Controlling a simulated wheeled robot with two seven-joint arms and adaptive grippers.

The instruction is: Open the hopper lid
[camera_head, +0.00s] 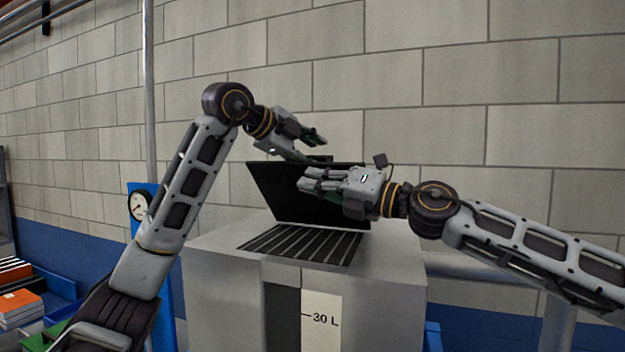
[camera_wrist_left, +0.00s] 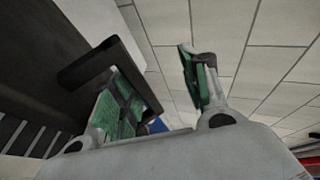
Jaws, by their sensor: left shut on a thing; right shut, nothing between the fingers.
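The hopper lid (camera_head: 275,192) is a dark flat panel standing raised and tilted back at the rear of the grey hopper (camera_head: 215,260). The slatted black grate (camera_head: 300,245) beneath it is exposed. My left gripper (camera_head: 312,148) is at the lid's top edge, by the dark lid handle (camera_wrist_left: 135,70). In the left wrist view my left gripper (camera_wrist_left: 160,95) is shut on the handle, which lies by one green finger pad; the exact contact is unclear. My right gripper (camera_head: 308,182) is shut and empty, in front of the lid, hiding part of it.
A block wall (camera_head: 450,80) stands behind the hopper. A dial gauge (camera_head: 139,205) on a blue panel is at left. Orange boxes (camera_head: 18,308) and blue bins lie at far left. The hopper front bears a "30 L" label (camera_head: 321,320).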

